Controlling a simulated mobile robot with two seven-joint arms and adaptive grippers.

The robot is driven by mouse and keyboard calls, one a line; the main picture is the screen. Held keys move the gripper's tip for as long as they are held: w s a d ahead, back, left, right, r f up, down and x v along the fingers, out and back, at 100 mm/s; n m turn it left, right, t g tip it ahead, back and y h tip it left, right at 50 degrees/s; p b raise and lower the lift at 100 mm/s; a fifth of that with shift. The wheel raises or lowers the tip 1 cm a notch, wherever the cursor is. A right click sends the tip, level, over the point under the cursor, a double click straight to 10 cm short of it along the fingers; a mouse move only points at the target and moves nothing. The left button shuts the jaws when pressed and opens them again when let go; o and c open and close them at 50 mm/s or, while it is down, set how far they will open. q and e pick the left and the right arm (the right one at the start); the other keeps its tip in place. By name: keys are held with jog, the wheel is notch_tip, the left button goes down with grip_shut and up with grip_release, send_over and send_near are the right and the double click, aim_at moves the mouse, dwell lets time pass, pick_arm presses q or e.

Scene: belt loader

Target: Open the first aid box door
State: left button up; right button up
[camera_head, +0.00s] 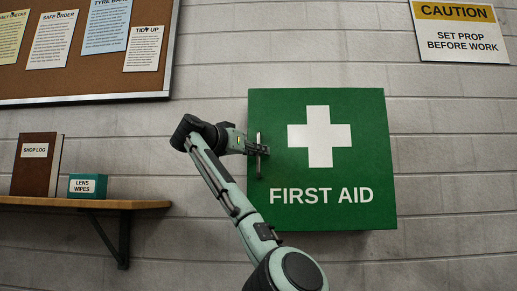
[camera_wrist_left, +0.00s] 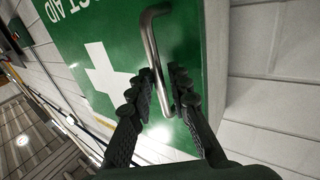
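The green first aid box (camera_head: 360,160) hangs on the wall with its door shut flat. It carries a white cross and white lettering. A metal bar handle (camera_head: 258,165) stands upright near the door's left edge. My left gripper (camera_head: 260,149) is at this handle. In the left wrist view the handle (camera_wrist_left: 151,42) passes between the two fingers of my left gripper (camera_wrist_left: 162,82). The fingers are apart, with a gap showing beside the bar, so they look open around it. The green door (camera_wrist_left: 85,30) is behind the fingers. My right gripper is not in view.
A wooden shelf (camera_head: 150,204) at the left holds a brown shop log (camera_head: 35,170) and a teal lens wipes box (camera_head: 88,186). A cork notice board (camera_head: 100,75) hangs above it. A caution sign (camera_head: 460,30) is at the upper right. The wall right of the box is bare.

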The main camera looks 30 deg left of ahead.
pick_arm(q)
jog(key=shift+w, duration=0.25)
grip_shut()
jog(key=shift+s+d+f, duration=0.1)
dwell(0.3)
